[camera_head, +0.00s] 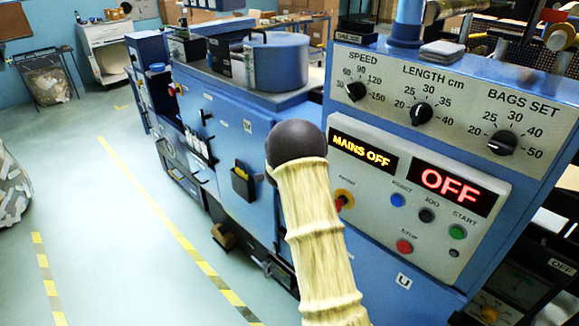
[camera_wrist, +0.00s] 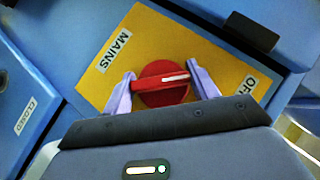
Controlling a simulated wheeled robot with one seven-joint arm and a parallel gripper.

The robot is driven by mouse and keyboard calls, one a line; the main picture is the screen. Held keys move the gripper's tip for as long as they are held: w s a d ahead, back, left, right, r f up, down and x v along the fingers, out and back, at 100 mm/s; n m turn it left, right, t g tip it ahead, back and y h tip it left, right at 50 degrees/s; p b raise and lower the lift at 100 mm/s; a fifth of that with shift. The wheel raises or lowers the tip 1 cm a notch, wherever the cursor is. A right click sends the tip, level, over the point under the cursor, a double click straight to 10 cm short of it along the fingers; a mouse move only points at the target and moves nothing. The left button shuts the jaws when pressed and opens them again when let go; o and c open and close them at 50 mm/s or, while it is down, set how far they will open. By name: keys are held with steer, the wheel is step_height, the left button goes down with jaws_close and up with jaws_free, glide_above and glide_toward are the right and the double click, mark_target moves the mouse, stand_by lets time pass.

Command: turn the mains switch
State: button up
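The mains switch (camera_wrist: 163,86) is a red round knob with a raised bar and a white line, on a yellow plate (camera_wrist: 205,50) marked MAINS and OFF. The white line lies toward the right, on the OFF side. My gripper (camera_wrist: 161,70) has its pale fingers at the two ends of the bar. I see no clear gap there, but cannot tell whether they press on it. In the head view, a lit display (camera_head: 362,148) reads MAINS OFF; I cannot make out the switch or my gripper there.
The blue machine's control panel (camera_head: 415,205) carries several dials and buttons, and a red-lit OFF display (camera_head: 452,186). A red-and-yellow knob (camera_head: 344,200) sits beside my arm. Open floor (camera_head: 115,225) lies to the left.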

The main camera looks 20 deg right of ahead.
steer(key=o, duration=0.4)
steer(key=b+v, duration=0.2)
steer(key=v, duration=1.5)
steer(key=shift+s+a, duration=0.1)
steer(key=shift+a, duration=0.1)
